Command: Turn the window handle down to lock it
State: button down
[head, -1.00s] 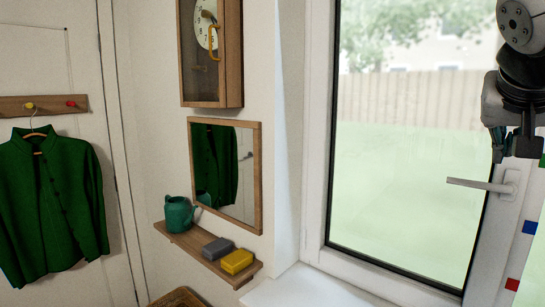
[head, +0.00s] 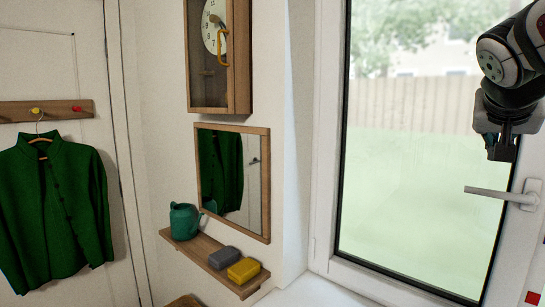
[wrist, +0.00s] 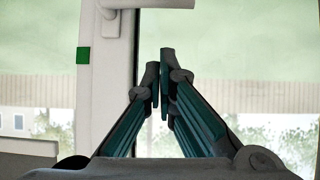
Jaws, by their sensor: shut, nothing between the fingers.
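The window handle (head: 502,195) is a grey lever on the right side of the white window frame (head: 325,190). Its grip points left, nearly level, across the edge of the glass. My gripper (head: 502,155) is above the grip in the head view, fingers pointing down, apart from the handle. In the wrist view the handle (wrist: 150,4) shows at the top edge, partly cut off, beyond the fingertips. My gripper's fingers (wrist: 159,75) are closed together with nothing between them.
A shelf (head: 212,262) on the left wall holds a green jug (head: 184,221), a grey block (head: 223,257) and a yellow block (head: 244,270). A mirror (head: 233,185) and a clock (head: 217,50) hang above. A green square (wrist: 83,55) is on the frame. Space before the glass is clear.

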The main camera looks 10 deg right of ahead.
aim_at(497, 191)
jog(key=w+d+f, duration=0.3)
jog(key=f, duration=0.3)
jog(key=shift+d+f, duration=0.3)
jog(key=shift+f, duration=0.1)
jog(key=shift+w+a+f+b, duration=0.1)
jog(key=shift+b, duration=0.4)
